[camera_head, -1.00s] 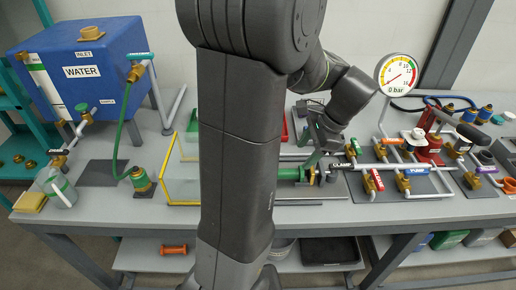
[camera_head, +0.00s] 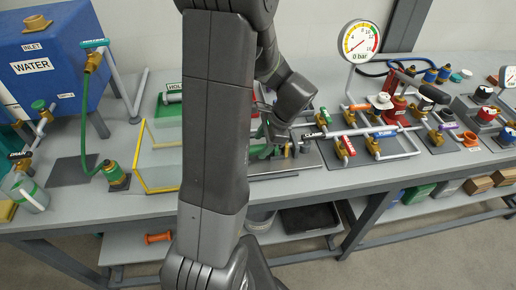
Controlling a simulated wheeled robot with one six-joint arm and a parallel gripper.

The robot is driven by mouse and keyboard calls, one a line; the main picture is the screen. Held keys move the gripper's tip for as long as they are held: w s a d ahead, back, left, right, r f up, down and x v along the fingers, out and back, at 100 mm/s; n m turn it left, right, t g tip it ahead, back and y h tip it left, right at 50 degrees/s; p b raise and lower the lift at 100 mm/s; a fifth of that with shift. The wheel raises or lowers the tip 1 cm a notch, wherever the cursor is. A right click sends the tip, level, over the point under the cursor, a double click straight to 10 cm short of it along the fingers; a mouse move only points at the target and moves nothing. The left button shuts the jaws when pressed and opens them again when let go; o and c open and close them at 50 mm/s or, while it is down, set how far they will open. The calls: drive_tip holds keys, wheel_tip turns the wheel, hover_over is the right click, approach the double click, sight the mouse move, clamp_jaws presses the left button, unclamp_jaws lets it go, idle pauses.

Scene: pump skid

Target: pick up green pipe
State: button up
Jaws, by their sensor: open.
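Green parts (camera_head: 263,151) show low beside the clamp on the bench, just right of my arm. I take them for the green pipe, but my arm hides much of this spot and its ends cannot be made out. My gripper (camera_head: 268,130) points down at the same place, close above or around the green. It is open; whether it touches the pipe is too small to tell.
A yellow-framed clear guard (camera_head: 145,168) stands left of my arm. The blue water tank (camera_head: 50,65) is further left.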

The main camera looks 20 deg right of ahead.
drive_tip(key=shift+x, duration=1.25)
drive_tip(key=shift+r, duration=0.1)
clamp_jaws()
